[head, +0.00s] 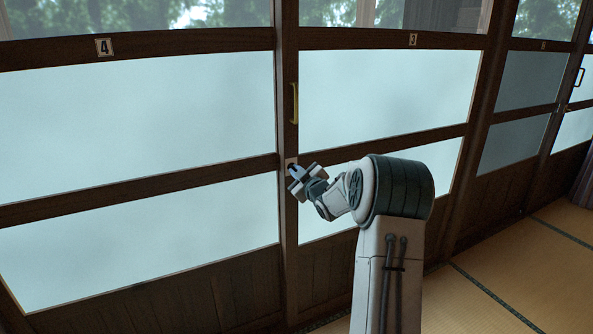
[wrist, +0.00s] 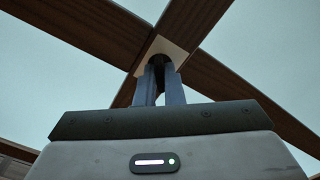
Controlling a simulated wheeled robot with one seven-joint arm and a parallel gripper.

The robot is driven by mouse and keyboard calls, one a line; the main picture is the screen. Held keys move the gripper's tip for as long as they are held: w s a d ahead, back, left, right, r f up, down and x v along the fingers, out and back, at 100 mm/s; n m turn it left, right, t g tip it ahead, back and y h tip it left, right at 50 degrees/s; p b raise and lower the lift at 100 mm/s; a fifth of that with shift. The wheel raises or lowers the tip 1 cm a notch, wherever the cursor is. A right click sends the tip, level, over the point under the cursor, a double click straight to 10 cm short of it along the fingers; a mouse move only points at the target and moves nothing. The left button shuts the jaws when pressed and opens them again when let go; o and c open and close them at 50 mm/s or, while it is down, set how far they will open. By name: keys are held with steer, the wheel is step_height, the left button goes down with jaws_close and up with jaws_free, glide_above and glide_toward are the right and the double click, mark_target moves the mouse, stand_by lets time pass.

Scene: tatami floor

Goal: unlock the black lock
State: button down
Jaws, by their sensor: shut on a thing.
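The lock sits on the dark wooden door stile where it crosses the middle rail. Its pale plate (wrist: 171,46) shows in the wrist view, with a small dark part between my fingertips. In the head view the plate (head: 291,162) is mostly hidden behind my gripper (head: 295,171). My gripper, also in the wrist view (wrist: 160,72), is at the plate with its fingers close together, shut on the dark part of the black lock. I cannot tell from these frames how the lock is turned.
A yellow vertical handle (head: 294,103) is on the stile above the lock. Frosted glass panels (head: 140,120) fill the sliding doors, with number plates 4 (head: 104,47) and 3 (head: 412,40) on the upper rail. Clear tatami floor (head: 500,280) lies at the right.

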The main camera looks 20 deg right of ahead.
steer(key=m+p, duration=0.1)
steer(key=m, duration=0.3)
steer(key=shift+p, duration=0.35)
steer(key=shift+m+p, duration=0.55)
steer(key=shift+m, duration=1.15)
steer(key=c, duration=1.5)
jaws_free()
steer(key=shift+c, duration=0.2)
steer(key=s+p, duration=0.1)
steer(key=s, duration=1.3)
steer(key=shift+d, duration=0.25)
